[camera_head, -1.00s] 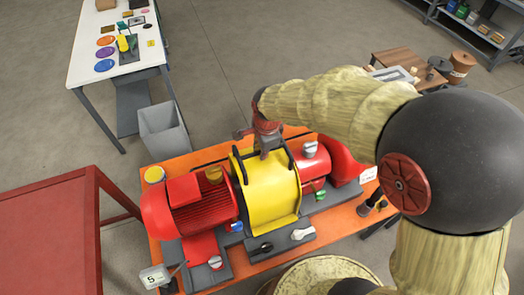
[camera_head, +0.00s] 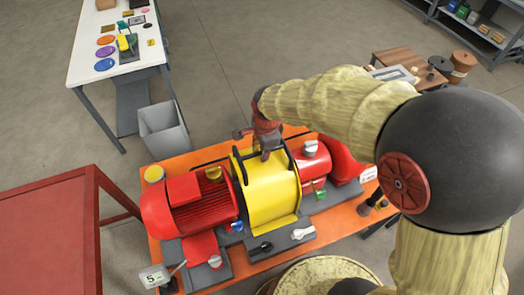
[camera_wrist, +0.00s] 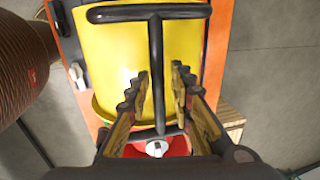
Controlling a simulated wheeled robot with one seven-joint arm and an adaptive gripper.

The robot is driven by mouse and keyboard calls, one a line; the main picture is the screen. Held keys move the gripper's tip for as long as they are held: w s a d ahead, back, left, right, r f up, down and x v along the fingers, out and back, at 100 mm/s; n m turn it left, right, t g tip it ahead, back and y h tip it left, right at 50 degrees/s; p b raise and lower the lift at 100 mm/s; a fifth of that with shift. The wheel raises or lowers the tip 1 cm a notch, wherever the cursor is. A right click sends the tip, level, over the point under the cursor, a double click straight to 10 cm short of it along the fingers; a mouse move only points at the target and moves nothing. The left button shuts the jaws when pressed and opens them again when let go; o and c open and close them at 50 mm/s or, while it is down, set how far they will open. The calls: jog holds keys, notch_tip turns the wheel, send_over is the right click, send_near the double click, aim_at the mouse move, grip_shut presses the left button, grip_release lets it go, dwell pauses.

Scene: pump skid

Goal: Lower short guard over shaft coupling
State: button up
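The yellow short guard (camera_head: 272,200) is a curved cover between the red motor (camera_head: 203,207) and the red pump part (camera_head: 314,172). It hides the shaft coupling. I cannot tell whether its feet touch the base. It fills the upper middle of the wrist view (camera_wrist: 120,55). A black handle (camera_wrist: 157,60) with a long bar and crossbars runs over its top. My gripper (camera_head: 266,152) is above the guard at the handle. In the wrist view its fingers (camera_wrist: 160,88) stand apart on either side of the bar, with gaps visible.
The orange skid (camera_head: 190,163) carries the machine, with several small knobs along its front. A numbered tag (camera_head: 154,277) stands at its front left. A grey bin (camera_head: 163,128) is behind left, a red table (camera_head: 50,225) at left. My arm covers the right side.

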jog(key=shift+o, duration=0.7)
jog(key=shift+s+f, duration=0.15)
jog(key=shift+r, duration=0.35)
notch_tip(320, 180, up, 11)
jog(key=s, duration=0.2)
jog(key=shift+d+r, duration=0.15)
jog(key=shift+d, duration=0.15)
